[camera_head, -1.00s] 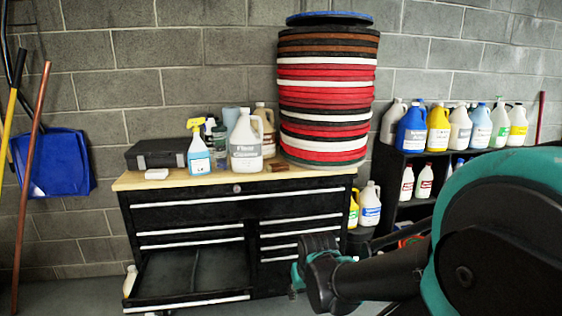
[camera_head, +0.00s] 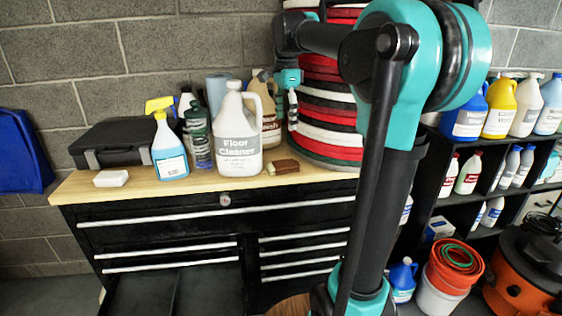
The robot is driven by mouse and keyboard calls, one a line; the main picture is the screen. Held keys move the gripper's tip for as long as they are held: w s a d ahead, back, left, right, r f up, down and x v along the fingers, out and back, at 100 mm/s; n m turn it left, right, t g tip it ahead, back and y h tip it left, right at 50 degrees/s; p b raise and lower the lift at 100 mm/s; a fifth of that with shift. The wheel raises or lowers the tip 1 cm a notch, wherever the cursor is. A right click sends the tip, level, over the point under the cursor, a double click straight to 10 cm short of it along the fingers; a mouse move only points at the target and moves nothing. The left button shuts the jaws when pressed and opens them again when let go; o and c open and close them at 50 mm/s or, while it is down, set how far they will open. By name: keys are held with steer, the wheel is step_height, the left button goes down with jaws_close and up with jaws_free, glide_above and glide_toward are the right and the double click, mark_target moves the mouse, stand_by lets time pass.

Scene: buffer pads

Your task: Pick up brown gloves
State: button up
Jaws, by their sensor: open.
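A small dark brown item (camera_head: 286,166), which may be the brown gloves, lies on the wooden top of the black tool cabinet (camera_head: 72,188). It is right of the Floor Cleaner jug and in front of the stacked pads. It is too small to tell its shape clearly. My gripper (camera_head: 292,124) hangs pointing down above and behind it in the picture, apart from it. The gripper is open and holds nothing that shows. My teal and black arm hides part of the pad stack and the cabinet's right side.
A white Floor Cleaner jug (camera_head: 238,140) and a tan jug (camera_head: 267,105) stand close to the gripper. The red, black and white pad stack (camera_head: 325,150) is right beside it. A spray bottle (camera_head: 168,150) and a black case (camera_head: 115,143) are farther left. A lower drawer is open.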

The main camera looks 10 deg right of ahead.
steer(key=r, duration=0.1)
steer(key=m, duration=0.1)
glide_toward(283, 163)
step_height(283, 163, down, 9)
steer(key=shift+r, duration=0.1)
stand_by(0.5)
steer(key=c, duration=1.3)
